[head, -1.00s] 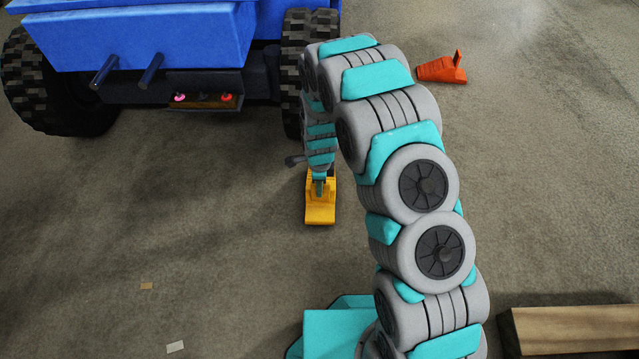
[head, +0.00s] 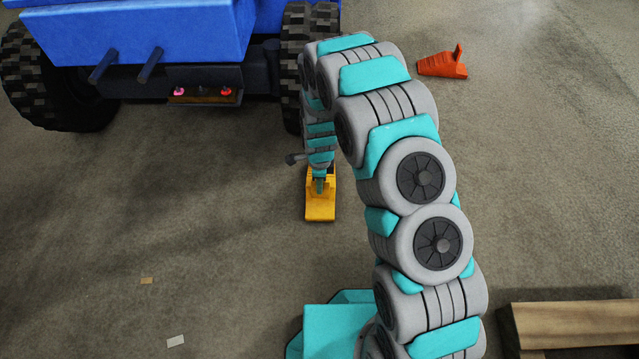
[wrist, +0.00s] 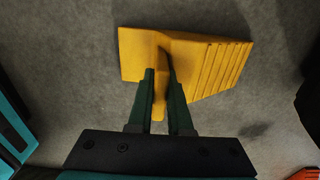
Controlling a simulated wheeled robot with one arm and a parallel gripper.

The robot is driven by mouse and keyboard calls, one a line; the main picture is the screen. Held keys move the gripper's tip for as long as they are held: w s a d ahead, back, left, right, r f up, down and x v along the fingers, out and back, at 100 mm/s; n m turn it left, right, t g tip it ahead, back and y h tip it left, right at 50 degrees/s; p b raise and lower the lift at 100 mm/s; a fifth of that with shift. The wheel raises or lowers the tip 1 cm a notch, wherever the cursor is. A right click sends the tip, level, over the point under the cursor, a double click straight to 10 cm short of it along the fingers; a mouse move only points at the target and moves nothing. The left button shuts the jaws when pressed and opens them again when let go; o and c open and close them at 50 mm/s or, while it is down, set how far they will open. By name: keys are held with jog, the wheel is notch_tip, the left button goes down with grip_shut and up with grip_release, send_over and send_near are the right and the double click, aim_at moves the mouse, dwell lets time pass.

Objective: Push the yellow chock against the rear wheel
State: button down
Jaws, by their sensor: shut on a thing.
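The yellow chock (head: 320,212) lies on the floor in front of the blue vehicle's right-hand wheel (head: 292,70), with bare floor between them in the head view. My arm hides part of that wheel and the chock's far end. In the wrist view the chock (wrist: 215,65) shows its ribbed sloping face to the right and a raised upright rib in the middle. My gripper (wrist: 165,80) is shut on that rib, with one finger on each side. In the head view my gripper (head: 319,184) is small and partly hidden above the chock.
The blue vehicle (head: 150,30) fills the upper left, with a second wheel (head: 55,80) at far left. An orange chock (head: 442,65) lies at upper right. A wooden beam (head: 570,325) lies at lower right. The floor left of the yellow chock is clear apart from small scraps.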

jog(key=c, duration=0.8)
grip_release()
jog(key=shift+o, duration=0.2)
